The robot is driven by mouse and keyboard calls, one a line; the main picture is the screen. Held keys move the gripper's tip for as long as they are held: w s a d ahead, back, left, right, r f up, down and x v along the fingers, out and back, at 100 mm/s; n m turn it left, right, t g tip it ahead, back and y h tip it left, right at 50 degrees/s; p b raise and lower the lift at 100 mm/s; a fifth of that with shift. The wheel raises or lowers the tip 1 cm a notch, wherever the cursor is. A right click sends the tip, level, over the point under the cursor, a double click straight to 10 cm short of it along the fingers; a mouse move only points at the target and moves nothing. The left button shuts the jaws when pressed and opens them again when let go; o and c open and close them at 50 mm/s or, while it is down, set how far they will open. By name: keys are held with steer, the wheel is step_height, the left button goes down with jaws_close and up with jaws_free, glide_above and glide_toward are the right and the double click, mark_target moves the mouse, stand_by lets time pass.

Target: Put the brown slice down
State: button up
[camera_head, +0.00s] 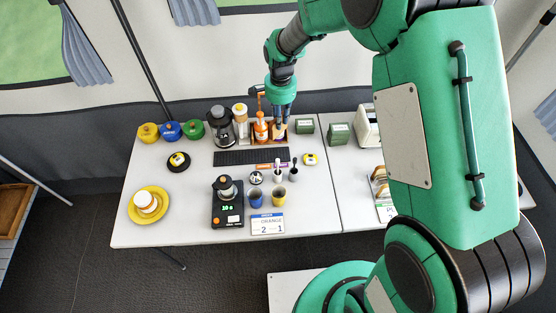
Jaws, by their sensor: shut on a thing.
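My gripper (280,121) is at the back of the white table, above the row of bottles and jars. It points down and is shut on a small brownish thing (278,131), seemingly the brown slice. The fingers hide most of it, and its shape is too small to make out. I cannot tell whether it touches the table or an object beneath. A rack (380,186) with tan, slice-like pieces stands on the right table, partly hidden by my arm.
Orange bottles (261,130) stand close left of my gripper, beside a dark grinder (221,127). Green boxes (304,126) and a pale toaster (367,126) are to the right. A black mat (238,157) lies in front. A yellow plate (149,205) is at the left; table around it is clear.

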steer(key=shift+a, duration=0.2)
step_height(320, 180, down, 14)
steer(key=b, duration=0.2)
stand_by(0.6)
steer(key=shift+f, duration=0.15)
steer(key=shift+f, duration=1.8)
steer(key=shift+f+b, duration=0.15)
steer(key=shift+b, duration=0.15)
steer(key=o, duration=0.9)
steer(key=shift+c, duration=0.2)
